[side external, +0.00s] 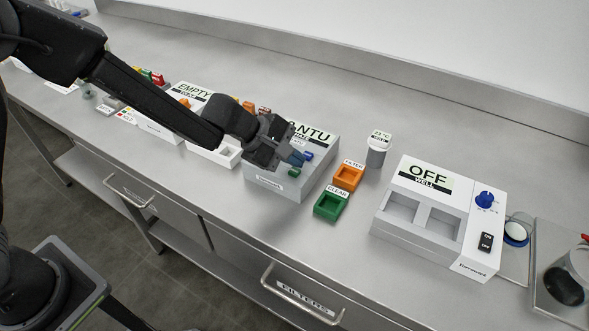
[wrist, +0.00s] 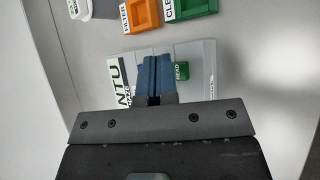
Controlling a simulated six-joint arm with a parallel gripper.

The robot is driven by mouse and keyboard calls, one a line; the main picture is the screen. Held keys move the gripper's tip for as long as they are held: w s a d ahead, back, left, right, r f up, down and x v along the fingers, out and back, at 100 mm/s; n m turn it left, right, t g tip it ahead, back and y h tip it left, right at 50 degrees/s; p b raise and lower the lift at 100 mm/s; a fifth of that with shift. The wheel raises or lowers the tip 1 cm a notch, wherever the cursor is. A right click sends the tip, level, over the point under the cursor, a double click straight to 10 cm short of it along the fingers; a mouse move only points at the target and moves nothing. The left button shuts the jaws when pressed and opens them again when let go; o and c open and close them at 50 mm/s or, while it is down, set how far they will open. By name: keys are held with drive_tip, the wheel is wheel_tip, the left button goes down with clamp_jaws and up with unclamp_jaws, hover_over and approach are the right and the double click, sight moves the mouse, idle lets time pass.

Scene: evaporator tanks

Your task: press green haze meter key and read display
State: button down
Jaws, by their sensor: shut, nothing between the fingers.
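The haze meter (side external: 262,178) is a grey-white box on the bench, in the middle of the side view and under my gripper in the wrist view. Its display (side external: 318,135) shows "NTU" and a "HAZE" line; my gripper hides the part before NTU, so I cannot read a full value. The green key (side external: 294,172) is on the meter's top, near its front edge; in the wrist view it is marked READ (wrist: 181,71). My gripper (wrist: 152,62) is shut and empty, its blue fingers over the meter's top beside the green key. I cannot tell whether they touch the meter.
An orange FILTER tray (side external: 348,177) and a green CLEAR tray (side external: 331,205) lie right of the meter. A lidded grey pot (side external: 377,153) stands behind them. A white WELL unit reading OFF (side external: 420,230) stands further right. Another unit reading EMPTY (side external: 193,92) is at left.

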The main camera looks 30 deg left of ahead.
sight(293, 173)
drive_tip(key=shift+f, duration=0.1)
drive_tip(key=shift+f, duration=0.35)
drive_tip(key=shift+f, duration=0.45)
idle(0.7)
drive_tip(key=shift+r, duration=0.9)
drive_tip(key=shift+r, duration=2.55)
